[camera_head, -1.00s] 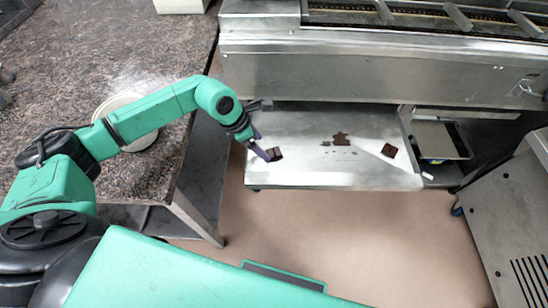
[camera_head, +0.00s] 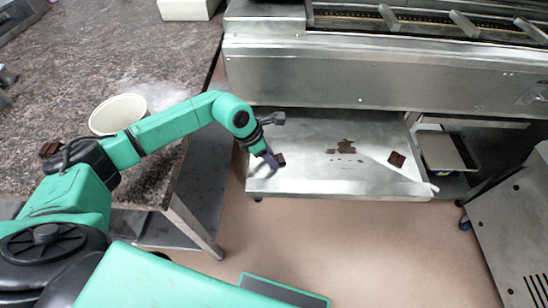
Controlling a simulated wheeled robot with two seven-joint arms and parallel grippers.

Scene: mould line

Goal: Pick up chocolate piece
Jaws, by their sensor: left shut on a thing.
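A dark brown chocolate piece (camera_head: 281,159) is at my left gripper (camera_head: 270,162), near the left end of the steel tray (camera_head: 310,183). The left gripper is shut on this piece, and its fingers hide part of it. I cannot tell whether the piece still touches the tray. Another chocolate piece (camera_head: 397,159) lies on the right part of the tray, apart from the gripper. My right gripper is not in view.
A brown smear (camera_head: 344,147) marks the tray's middle. A steel machine (camera_head: 400,75) stands behind the tray. A granite counter (camera_head: 130,50) with a pale bowl (camera_head: 117,113) is at left. A steel cabinet (camera_head: 510,225) stands at right.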

